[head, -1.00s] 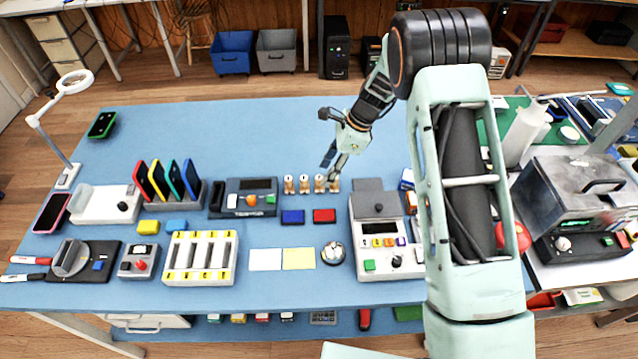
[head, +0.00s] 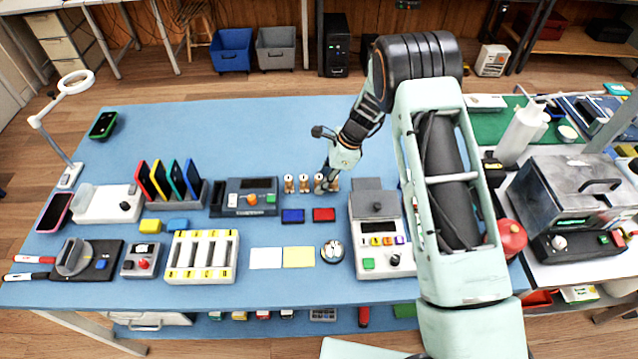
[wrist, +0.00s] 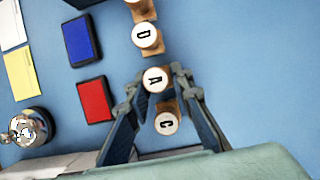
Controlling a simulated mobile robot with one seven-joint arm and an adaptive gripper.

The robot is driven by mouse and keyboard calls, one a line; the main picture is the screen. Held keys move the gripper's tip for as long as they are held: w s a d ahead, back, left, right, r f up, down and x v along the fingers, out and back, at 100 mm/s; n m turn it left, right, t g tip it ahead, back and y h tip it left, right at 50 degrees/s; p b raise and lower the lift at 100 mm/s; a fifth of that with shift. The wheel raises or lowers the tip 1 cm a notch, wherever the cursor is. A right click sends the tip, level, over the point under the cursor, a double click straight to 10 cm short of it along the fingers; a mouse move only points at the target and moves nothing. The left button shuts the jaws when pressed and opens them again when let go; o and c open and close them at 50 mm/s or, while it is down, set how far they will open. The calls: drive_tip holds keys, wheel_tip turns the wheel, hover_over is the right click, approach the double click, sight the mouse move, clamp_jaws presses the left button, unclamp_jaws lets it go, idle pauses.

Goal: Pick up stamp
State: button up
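Several wooden stamps stand upright in a row on the blue table, among them the A stamp (wrist: 157,80), C stamp (wrist: 167,123) and D stamp (wrist: 145,38). The row (head: 289,184) also shows in the head view, behind the ink pads. My gripper (head: 325,178) is at the right end of this row. In the wrist view my gripper (wrist: 158,82) is open, with its fingertips on either side of the A stamp. The C stamp also shows between the fingers, nearer the palm. I cannot tell whether a finger touches either stamp.
A blue ink pad (head: 292,216) and a red ink pad (head: 324,215) lie in front of the stamps. A grey device (head: 250,197) stands left of the row, and a white tester (head: 383,260) stands front right. The table behind the row is clear.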

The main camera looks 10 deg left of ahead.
drive_tip(key=c, duration=0.4)
drive_tip(key=shift+o, duration=0.2)
drive_tip(key=shift+r+b, duration=0.35)
drive_tip(key=shift+r, duration=0.45)
drive_tip(key=s+d+r+b, duration=0.3)
drive_tip(key=s+d+r, duration=0.7)
drive_tip(key=r, duration=0.1)
drive_tip(key=shift+r, duration=0.2)
